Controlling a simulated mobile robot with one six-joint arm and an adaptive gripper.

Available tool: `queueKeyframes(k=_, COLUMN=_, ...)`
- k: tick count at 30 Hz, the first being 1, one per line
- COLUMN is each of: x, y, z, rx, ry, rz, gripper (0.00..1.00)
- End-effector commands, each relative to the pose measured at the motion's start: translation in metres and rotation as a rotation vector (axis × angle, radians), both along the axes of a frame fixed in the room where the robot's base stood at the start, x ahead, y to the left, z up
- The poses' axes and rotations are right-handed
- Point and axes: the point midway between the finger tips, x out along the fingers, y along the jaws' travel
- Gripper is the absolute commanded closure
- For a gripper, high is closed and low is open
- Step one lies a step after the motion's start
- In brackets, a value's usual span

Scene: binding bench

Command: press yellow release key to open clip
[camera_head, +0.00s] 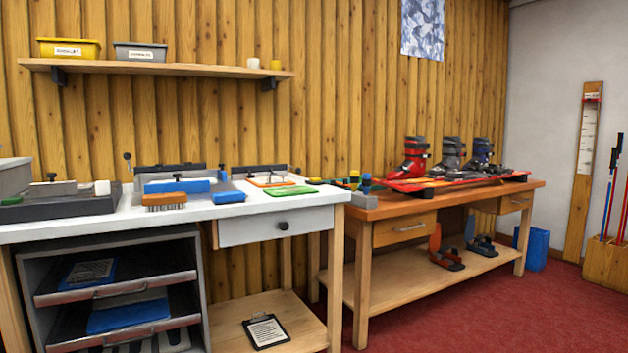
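My gripper is not in view. A small yellow part (354,174) shows beside an upright blue-topped piece (366,181) at the left end of the wooden bench (400,208). It is too small to tell whether it is the release key. No clip can be made out for certain, nor whether one is open or shut. Red skis (425,185) lie along the wooden bench. A red boot (414,157), a grey boot (449,157) and a dark blue boot (481,153) stand in a row above them.
A white workbench (265,207) at left carries blue blocks, a brush (165,201) and a green pad (290,190). A wall shelf (160,68) holds a yellow bin (69,48) and a grey bin (140,52). Red carpet (470,310) is clear at front right.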

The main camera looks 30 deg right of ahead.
Motion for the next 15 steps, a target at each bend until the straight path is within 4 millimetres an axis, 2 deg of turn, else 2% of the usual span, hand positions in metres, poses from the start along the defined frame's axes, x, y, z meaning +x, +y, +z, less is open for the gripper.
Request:
queueKeyframes(k=1, x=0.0, y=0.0, z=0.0, rx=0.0, ry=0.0, rz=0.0, gripper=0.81)
queueKeyframes(k=3, x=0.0, y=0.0, z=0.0, rx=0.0, ry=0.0, rz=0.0, gripper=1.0)
queueKeyframes(k=15, x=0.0, y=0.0, z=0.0, rx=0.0, ry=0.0, rz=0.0, gripper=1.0)
